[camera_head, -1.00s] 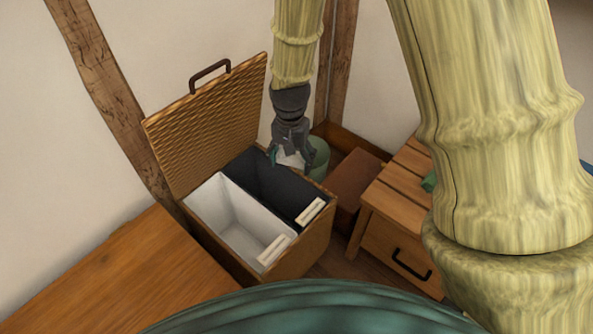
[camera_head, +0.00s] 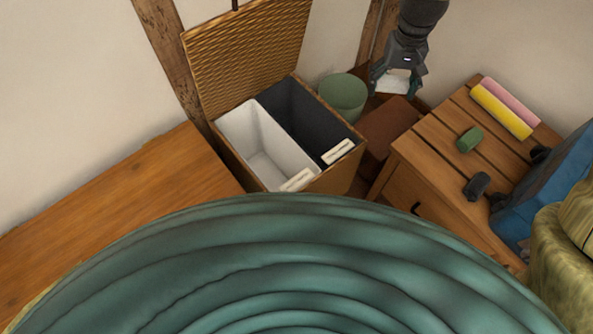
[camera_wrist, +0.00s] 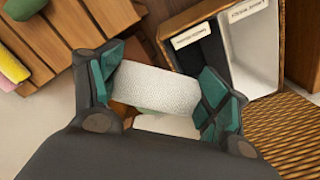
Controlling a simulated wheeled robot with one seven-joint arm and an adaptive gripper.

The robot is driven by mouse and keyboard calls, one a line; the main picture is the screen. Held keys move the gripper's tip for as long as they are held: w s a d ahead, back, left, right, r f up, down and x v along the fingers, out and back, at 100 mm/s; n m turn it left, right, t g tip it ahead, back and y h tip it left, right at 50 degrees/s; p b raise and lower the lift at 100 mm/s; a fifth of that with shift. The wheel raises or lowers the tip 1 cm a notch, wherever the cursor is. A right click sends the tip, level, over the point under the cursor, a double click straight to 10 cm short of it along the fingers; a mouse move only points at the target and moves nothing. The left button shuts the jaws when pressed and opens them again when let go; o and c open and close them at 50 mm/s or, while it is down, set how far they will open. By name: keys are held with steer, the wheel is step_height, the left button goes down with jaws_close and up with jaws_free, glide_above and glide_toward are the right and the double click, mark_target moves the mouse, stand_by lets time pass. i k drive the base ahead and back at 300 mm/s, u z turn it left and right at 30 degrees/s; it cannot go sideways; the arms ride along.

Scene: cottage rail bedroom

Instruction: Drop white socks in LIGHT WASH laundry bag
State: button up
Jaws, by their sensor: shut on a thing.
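My gripper (camera_head: 393,88) is shut on the white socks (camera_head: 393,82), a pale roll between its teal finger pads in the wrist view (camera_wrist: 155,82). It hangs to the right of the wicker hamper (camera_head: 345,172), not over it. The hamper's lid is up. Inside are a white bag (camera_head: 262,145) on the left and a dark bag (camera_head: 305,115) on the right, each with a pale label whose text I cannot read. In the wrist view the white bag (camera_wrist: 255,50) is at the upper right, beyond the dark bag.
A green bin (camera_head: 343,97) stands behind the hamper, left of my gripper. A slatted wooden nightstand (camera_head: 425,155) at right holds yellow and pink rolls (camera_head: 503,110), a green object (camera_head: 469,139) and a dark object (camera_head: 477,186). A wooden surface (camera_head: 120,195) lies at left.

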mark_target(274, 185)
steer(key=z, duration=0.75)
steer(key=k, duration=0.9)
steer(key=u, duration=1.6)
steer(key=i, duration=0.5)
